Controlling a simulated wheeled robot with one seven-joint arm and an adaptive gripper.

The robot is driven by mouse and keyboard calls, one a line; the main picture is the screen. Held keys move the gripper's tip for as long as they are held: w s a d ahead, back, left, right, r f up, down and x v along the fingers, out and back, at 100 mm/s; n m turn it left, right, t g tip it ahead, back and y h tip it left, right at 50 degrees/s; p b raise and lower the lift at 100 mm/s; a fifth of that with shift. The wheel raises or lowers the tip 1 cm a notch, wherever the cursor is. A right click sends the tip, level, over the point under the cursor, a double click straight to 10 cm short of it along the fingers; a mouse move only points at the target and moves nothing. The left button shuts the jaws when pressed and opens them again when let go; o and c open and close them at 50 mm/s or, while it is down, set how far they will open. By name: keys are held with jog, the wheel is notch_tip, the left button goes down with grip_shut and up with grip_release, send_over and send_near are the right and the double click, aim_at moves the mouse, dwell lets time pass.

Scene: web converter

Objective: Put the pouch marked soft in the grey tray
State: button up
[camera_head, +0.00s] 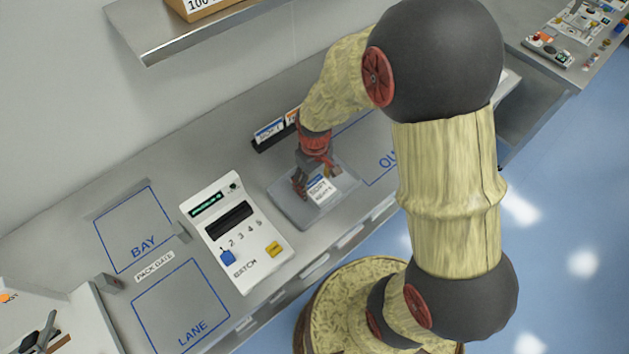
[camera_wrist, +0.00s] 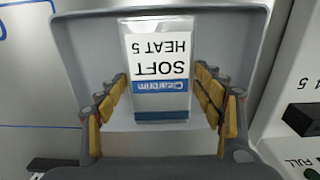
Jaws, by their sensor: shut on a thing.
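The pouch (camera_wrist: 158,98) is white with a blue band and reads "SOFT HEAT 5", upside down in the wrist view. It also shows in the head view (camera_head: 322,191). My gripper (camera_wrist: 160,92) is shut on the pouch, with a finger along each side; in the head view my gripper (camera_head: 313,183) is over the grey tray. The grey tray (camera_head: 291,212) lies on the bench right of the batch machine, and its rim frames the pouch in the wrist view (camera_wrist: 80,50). I cannot tell whether the pouch touches the tray floor.
The batch machine (camera_head: 237,230) with numbered keys stands close left of the tray. A dark rack (camera_head: 262,143) with labelled items is behind the tray. Blue outlines marked BAY (camera_head: 130,220) and LANE (camera_head: 180,305) are clear at left. A shelf (camera_head: 160,45) overhangs the back.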

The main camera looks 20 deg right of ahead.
jog(key=shift+f, duration=0.1)
jog(key=o, duration=1.1)
jog(key=shift+o, duration=0.8)
notch_tip(320, 180, up, 12)
jog(key=p, duration=0.2)
notch_tip(320, 180, up, 12)
jog(key=m+t, duration=0.2)
send_over(315, 184)
jog(key=s, duration=0.4)
jog(key=s+r+m+t, duration=0.2)
jog(key=s+r+t, duration=0.1)
jog(key=s+r, duration=0.5)
jog(key=shift+s+t, duration=0.3)
jog(key=shift+s, duration=0.65)
